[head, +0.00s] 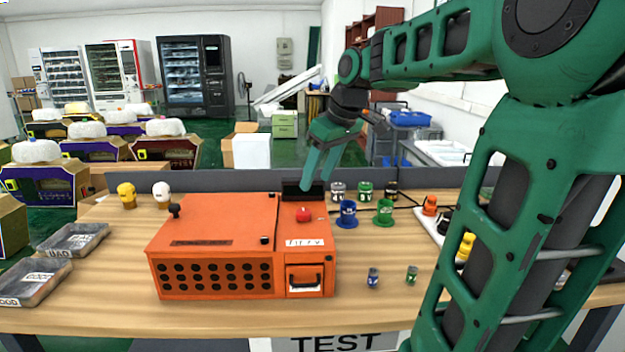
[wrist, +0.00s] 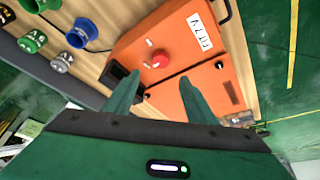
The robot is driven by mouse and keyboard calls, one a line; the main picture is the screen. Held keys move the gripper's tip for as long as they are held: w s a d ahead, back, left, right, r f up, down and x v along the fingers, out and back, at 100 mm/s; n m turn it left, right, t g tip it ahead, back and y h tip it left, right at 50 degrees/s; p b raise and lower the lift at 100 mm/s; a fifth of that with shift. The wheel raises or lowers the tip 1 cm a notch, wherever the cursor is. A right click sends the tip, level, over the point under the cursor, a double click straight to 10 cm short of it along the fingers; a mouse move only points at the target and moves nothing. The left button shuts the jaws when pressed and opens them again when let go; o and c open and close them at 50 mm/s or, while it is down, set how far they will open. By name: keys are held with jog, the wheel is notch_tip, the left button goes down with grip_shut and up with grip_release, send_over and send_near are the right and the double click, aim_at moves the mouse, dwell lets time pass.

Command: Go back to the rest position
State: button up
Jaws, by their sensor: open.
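My gripper (head: 325,165) is at the end of my green arm, above the back right part of the orange machine (head: 215,236). It is open and empty, with its fingers pointing down. In the wrist view the two green fingers of my gripper (wrist: 160,103) stand apart over the orange machine (wrist: 195,70). A red button (head: 304,214) is on the machine's top, close to the fingertips in the head view. The button also shows in the wrist view (wrist: 161,58), beyond the fingers. The fingers appear clear of the machine.
Blue (head: 347,214) and green (head: 383,212) holders stand right of the machine, with small bottles (head: 373,278) in front. Two grey trays (head: 72,240) lie at the table's left. A low grey panel (head: 240,180) runs along the back edge.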

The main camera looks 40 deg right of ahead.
dwell(0.3)
jog(key=s+a+f+m+g, duration=0.2)
jog(key=s+f+m, duration=0.2)
jog(key=s+f, duration=0.4)
jog(key=s+a+f+m+g, duration=0.1)
jog(key=s+f+m, duration=0.3)
jog(key=s+f, duration=0.5)
jog(key=s+g, duration=0.1)
jog(key=s, duration=0.6)
jog(key=shift+s+a+m+g+h, duration=0.3)
jog(key=shift+a+m+h, duration=0.05)
jog(key=shift+m+h, duration=0.05)
jog(key=shift+r, duration=0.1)
jog(key=shift+w+f, duration=0.25)
jog(key=shift+w, duration=0.4)
jog(key=shift+c, duration=0.5)
